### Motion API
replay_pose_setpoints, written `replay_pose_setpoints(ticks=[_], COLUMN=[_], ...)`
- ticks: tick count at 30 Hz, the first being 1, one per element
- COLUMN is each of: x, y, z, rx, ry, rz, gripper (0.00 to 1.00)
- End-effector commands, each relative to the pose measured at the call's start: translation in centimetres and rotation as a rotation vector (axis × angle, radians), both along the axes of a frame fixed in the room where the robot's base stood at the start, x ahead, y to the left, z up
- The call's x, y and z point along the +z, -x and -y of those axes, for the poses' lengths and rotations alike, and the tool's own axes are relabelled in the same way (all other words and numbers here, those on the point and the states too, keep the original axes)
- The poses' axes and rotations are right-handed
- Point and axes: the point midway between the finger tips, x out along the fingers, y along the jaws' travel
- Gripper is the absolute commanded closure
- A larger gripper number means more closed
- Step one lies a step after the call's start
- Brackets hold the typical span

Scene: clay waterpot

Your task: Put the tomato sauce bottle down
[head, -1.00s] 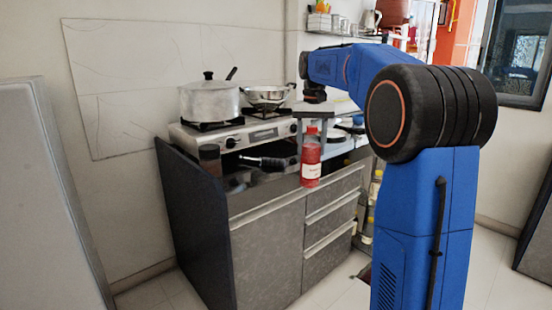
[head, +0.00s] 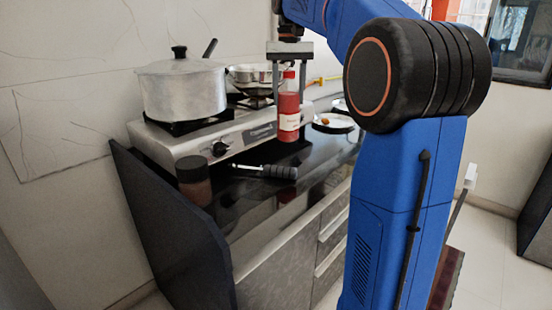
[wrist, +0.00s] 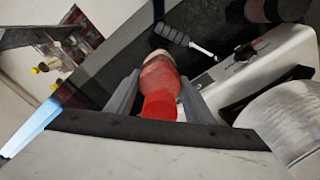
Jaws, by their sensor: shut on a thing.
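The red tomato sauce bottle (head: 288,115) has a red cap and a white label. It hangs upright between the two grey fingers of my gripper (head: 289,84), which is shut on its upper part. In the head view it is over the black countertop (head: 318,158), just right of the stove's front corner. I cannot tell whether its base touches the counter. The wrist view shows the bottle (wrist: 160,84) from above, between both fingers (wrist: 158,100).
A stove (head: 205,145) carries a lidded pot (head: 182,92) and a metal pan (head: 247,76). A black-handled utensil (head: 278,172) and a dark jar (head: 194,181) are at the counter's front left. A plate (head: 333,124) is right of the bottle.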

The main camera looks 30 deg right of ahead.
Motion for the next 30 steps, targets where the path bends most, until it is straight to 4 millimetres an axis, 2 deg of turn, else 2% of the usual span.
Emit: replay_pose_setpoints(ticks=[3, 12, 20, 30], x=[-0.2, -4.6, -6.1, -9.7], y=[0.2, 0.2, 0.2, 0.2], z=[0.0, 0.0, 0.0, 0.0], rx=[-0.001, -0.001, -0.001, -0.001], ry=[0.0, 0.0, 0.0, 0.0], rz=[0.0, -0.001, 0.0, 0.001], gripper=[1.0, 1.0, 1.0, 1.0])
